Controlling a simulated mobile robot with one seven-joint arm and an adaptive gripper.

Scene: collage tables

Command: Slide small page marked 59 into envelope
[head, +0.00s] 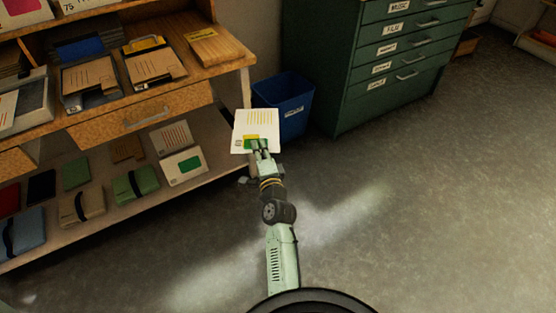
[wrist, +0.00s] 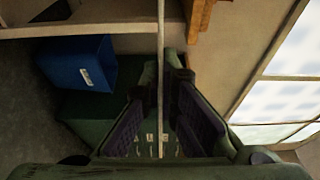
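In the wrist view the page (wrist: 161,50) shows edge-on as a thin strip between the two fingers (wrist: 162,110). I cannot read a number on it. Brown envelope-like folders (head: 90,78) and (head: 153,64) lie on the desk top, with other items at their upper ends. I cannot tell which is the task's envelope.
The wooden desk (head: 222,62) has a flat brown stack (head: 203,34) near its right end. Its lower shelf (head: 110,205) holds several books and cards. A blue bin (head: 290,98) stands behind the page, beside a green drawer cabinet (head: 345,105). The floor (head: 440,200) at right is clear.

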